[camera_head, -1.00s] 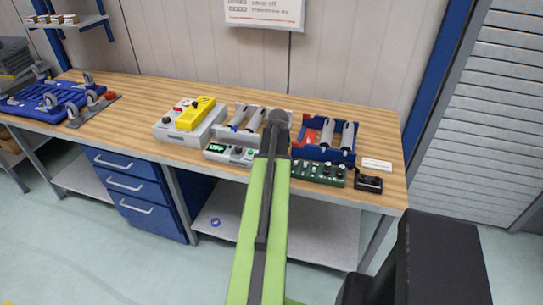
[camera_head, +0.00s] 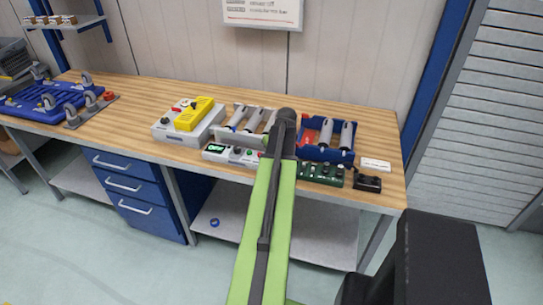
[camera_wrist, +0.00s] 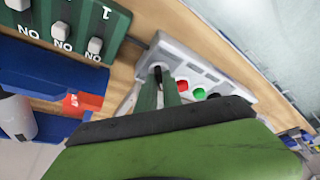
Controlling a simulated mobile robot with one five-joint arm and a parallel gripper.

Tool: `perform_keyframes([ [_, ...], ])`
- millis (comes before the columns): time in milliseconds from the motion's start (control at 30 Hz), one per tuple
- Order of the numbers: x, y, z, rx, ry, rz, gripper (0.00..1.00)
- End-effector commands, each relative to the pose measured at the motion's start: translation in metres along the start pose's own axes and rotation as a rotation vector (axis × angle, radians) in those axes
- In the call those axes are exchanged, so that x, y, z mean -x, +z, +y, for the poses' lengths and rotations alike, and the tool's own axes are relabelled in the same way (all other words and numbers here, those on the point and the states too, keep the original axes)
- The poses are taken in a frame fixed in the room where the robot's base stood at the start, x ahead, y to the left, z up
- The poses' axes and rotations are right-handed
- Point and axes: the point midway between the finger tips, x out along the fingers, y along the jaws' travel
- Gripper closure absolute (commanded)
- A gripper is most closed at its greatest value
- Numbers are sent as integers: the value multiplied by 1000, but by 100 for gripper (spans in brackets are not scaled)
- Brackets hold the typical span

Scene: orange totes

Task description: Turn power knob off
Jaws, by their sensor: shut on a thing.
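The grey control box (camera_head: 232,154) sits at the bench's front edge, with a green-lit display (camera_head: 215,147) at its left end. Its right end is hidden behind my arm in the head view. In the wrist view the box (camera_wrist: 187,50) shows a green button, a red button and a dark round part. My gripper (camera_wrist: 158,77) reaches down at the box's near end, its two fingers shut on a small dark piece, the power knob (camera_wrist: 158,71), mostly hidden between them. My fingertips are hidden in the head view.
A green switch box (camera_head: 322,172) stands close on the right, and its switches labelled NO show in the wrist view. A blue tray with cylinders (camera_head: 325,153) is behind it. A grey box with a yellow device (camera_head: 195,116) stands to the left.

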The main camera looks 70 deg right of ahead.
Motion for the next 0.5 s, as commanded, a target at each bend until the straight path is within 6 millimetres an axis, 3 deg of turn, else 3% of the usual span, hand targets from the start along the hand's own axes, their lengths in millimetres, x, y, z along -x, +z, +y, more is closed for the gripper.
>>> perform_keyframes([
  [133, 0, -1, 2, 1, 6, 4, 100],
  [167, 0, -1, 2, 1, 6, 4, 88],
  [300, 0, -1, 2, 0, 4, 3, 69],
  [500, 0, -1, 0, 0, 2, 2, 68],
])
